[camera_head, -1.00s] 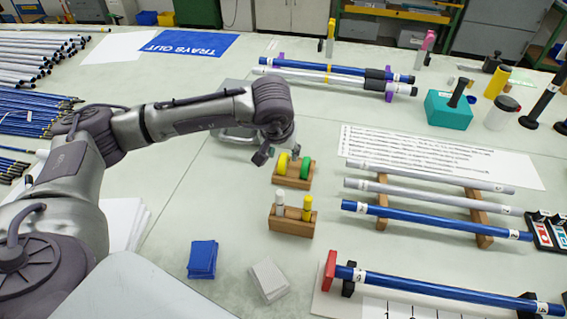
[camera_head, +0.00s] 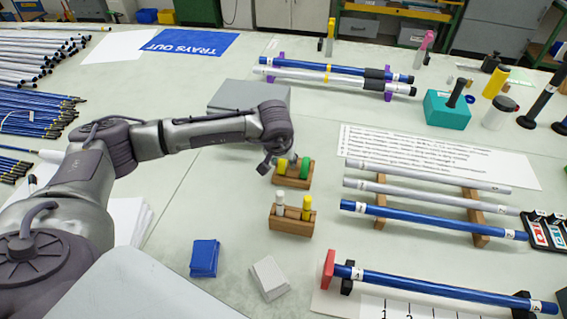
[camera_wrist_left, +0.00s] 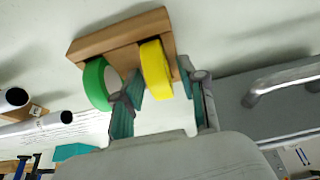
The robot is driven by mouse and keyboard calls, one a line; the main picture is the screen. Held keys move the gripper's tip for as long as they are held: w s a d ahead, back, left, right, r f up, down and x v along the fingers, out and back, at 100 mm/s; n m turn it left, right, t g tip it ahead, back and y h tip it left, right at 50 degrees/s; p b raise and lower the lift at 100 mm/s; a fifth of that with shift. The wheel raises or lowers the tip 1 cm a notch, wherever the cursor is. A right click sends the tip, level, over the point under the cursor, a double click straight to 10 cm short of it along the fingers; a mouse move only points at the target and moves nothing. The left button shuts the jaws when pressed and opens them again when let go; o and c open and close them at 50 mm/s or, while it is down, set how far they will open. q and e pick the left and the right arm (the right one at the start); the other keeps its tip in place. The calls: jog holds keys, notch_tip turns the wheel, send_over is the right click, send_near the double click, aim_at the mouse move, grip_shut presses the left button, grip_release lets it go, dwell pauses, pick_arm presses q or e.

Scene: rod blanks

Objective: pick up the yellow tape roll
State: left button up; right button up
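The yellow tape roll (camera_head: 282,167) stands upright in a wooden holder (camera_head: 293,182), beside a green tape roll (camera_head: 305,168). In the left wrist view the yellow tape roll (camera_wrist_left: 156,70) sits between the fingers of my left gripper (camera_wrist_left: 163,82). One finger is in the gap between the yellow roll and the green roll (camera_wrist_left: 97,84); the other is on the yellow roll's outer side. The fingers are apart, with a visible gap to the roll, so the gripper is open. In the head view the left gripper (camera_head: 272,166) is at the holder, partly hidden by its wrist. My right gripper is not in view.
A second wooden holder (camera_head: 290,226) with white and yellow pieces stands just in front. A grey case with a handle (camera_head: 235,96) lies behind my arm. Rods on wooden supports (camera_head: 382,184) lie to the right.

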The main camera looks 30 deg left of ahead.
pick_arm(q)
grip_shut()
jog(key=shift+r, duration=0.2)
jog(key=shift+r, duration=0.25)
jog(key=r, duration=0.1)
jog(key=r+b, duration=0.1)
jog(key=r, duration=0.1)
jog(key=shift+s+d+r, duration=0.15)
jog(key=shift+d+r, duration=0.15)
jog(key=shift+d, duration=0.05)
jog(key=s+d+r+b, duration=0.2)
jog(key=s+d+r, duration=0.4)
jog(key=d, duration=0.3)
jog(key=shift+r, duration=0.3)
jog(key=shift+c, duration=1.9)
grip_release()
grip_shut()
